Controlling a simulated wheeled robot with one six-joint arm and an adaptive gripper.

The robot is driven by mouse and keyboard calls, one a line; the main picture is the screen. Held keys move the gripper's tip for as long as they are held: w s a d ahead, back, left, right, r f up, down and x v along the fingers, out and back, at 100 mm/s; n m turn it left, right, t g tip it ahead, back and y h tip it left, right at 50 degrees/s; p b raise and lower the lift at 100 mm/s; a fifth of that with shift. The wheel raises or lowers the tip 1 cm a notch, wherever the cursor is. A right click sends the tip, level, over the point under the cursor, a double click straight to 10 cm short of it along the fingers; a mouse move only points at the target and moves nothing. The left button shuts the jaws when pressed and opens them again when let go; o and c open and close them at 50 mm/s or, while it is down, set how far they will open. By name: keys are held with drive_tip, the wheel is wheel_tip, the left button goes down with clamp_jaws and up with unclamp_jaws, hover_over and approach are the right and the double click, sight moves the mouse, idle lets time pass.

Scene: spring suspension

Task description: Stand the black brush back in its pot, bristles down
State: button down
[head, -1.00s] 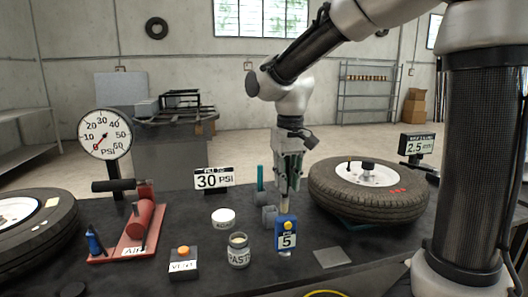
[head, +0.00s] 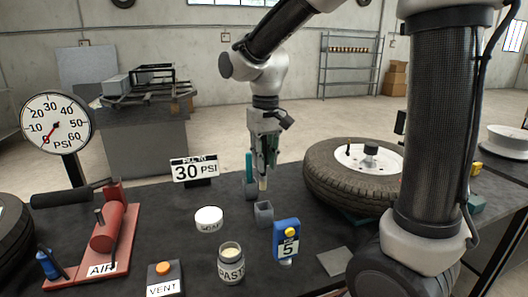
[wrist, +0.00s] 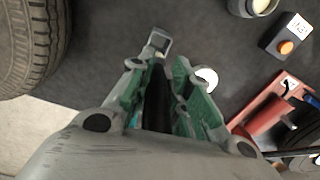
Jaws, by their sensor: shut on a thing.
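My gripper (head: 266,165) is shut on the black brush (wrist: 157,95), whose dark handle lies between the green finger pads in the wrist view. Its pale lower end (head: 264,184) points down below the fingertips in the head view. A small grey square pot (head: 264,214) stands open on the table just below the brush. The pale end appears above the pot's rim with a small gap. The pot also shows beyond the fingers in the wrist view (wrist: 160,42). Most of the brush is hidden by the fingers.
A second grey holder (head: 250,188) with a teal upright piece stands close behind. A blue gauge (head: 286,238) marked 5 is at the front right of the pot, a paste jar (head: 231,264) at the front left, a white tub (head: 208,219) left, a tyre (head: 350,190) right.

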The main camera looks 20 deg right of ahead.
sight(265, 182)
drive_tip(key=shift+f, duration=4.55)
drive_tip(key=c, duration=1.2)
unclamp_jaws()
drive_tip(key=shift+c, duration=0.2)
wheel_tip(265, 182, up, 12)
drive_tip(key=shift+s, duration=0.1)
